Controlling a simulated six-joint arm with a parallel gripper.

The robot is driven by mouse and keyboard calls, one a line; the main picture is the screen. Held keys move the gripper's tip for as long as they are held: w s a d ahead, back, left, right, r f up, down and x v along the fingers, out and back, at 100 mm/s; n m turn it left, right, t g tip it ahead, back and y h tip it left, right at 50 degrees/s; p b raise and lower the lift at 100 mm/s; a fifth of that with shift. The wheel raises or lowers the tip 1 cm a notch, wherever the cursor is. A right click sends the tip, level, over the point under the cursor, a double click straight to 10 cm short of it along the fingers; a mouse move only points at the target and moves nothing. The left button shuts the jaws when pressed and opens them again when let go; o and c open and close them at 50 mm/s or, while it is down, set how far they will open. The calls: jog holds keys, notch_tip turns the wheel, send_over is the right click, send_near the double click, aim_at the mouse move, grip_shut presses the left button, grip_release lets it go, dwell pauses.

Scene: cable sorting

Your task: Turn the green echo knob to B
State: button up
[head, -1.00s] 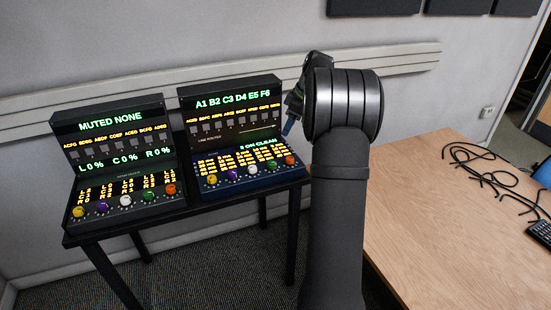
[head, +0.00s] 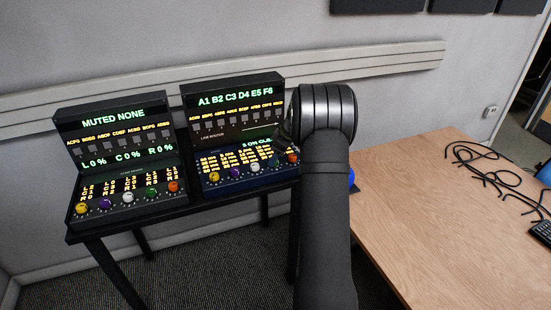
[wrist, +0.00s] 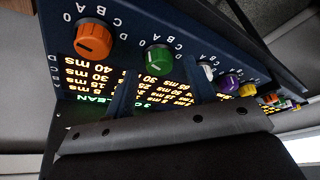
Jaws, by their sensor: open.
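The green knob (wrist: 158,60) is in the wrist view, between the orange knob (wrist: 93,40) and a white knob (wrist: 208,71). Letters A to D and a 0 are printed around it; I cannot tell surely which one its pointer faces. My gripper (wrist: 160,84) is open, its two dark blue fingers reaching toward the panel on either side of the green knob. I cannot tell whether they touch it. In the head view my wrist hangs over the right end of the right console (head: 210,188), partly hiding its green knob. The left console has another green knob (head: 151,192).
The left console (head: 75,222) stands beside the right one on a black table (head: 80,238). Both have upright lit screens behind their knob rows. A purple knob (wrist: 230,82) and yellow knob (wrist: 248,90) follow the white one. A wooden desk (head: 420,220) with black cables lies right.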

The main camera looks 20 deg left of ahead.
jog(key=shift+a+f, duration=0.25)
jog(key=shift+f, duration=0.35)
jog(key=c, duration=1)
jog(key=shift+o, duration=0.2)
